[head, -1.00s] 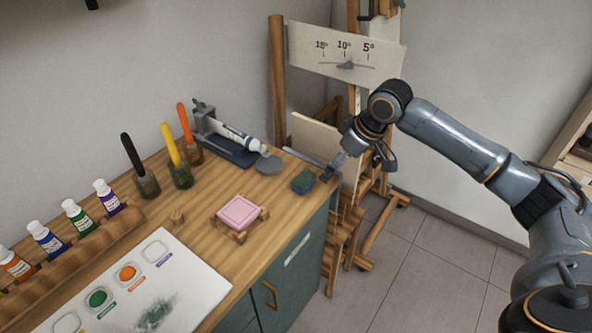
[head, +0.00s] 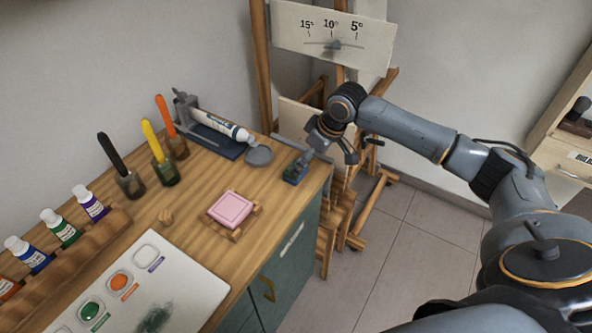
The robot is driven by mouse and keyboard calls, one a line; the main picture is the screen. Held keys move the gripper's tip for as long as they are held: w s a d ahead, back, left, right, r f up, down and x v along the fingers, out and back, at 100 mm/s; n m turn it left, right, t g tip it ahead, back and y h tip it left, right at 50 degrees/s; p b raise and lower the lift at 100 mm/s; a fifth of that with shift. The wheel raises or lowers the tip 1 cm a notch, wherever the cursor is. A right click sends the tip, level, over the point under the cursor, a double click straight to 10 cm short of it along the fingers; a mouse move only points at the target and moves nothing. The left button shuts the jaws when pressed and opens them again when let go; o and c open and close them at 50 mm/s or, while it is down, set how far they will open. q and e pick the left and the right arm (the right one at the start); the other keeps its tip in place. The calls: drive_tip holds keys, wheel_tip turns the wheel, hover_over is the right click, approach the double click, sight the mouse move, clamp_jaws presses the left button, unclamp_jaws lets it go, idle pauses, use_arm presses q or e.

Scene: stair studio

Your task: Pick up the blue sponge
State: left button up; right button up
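The blue sponge (head: 292,178), with a green top, lies on the wooden counter near its far right corner. My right gripper (head: 301,164) points down at it from above and to the right. Its fingertips overlap the sponge's right part in the view and hide some of it. I cannot tell whether the fingers touch the sponge or how far apart they are. My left gripper is not in view.
A pink block on a wooden stand (head: 230,209) sits nearer. An easel (head: 262,60) stands behind. The counter's right edge is close to the sponge.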

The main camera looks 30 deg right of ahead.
drive_tip(key=shift+w+a+f+p, duration=0.45)
drive_tip(key=shift+a+f, duration=0.2)
drive_tip(key=shift+f, duration=0.2)
drive_tip(key=shift+x, duration=1.2)
drive_tip(key=shift+w+f, duration=0.15)
drive_tip(key=shift+f, duration=0.05)
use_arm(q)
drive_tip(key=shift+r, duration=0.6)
use_arm(e)
drive_tip(key=c, duration=0.8)
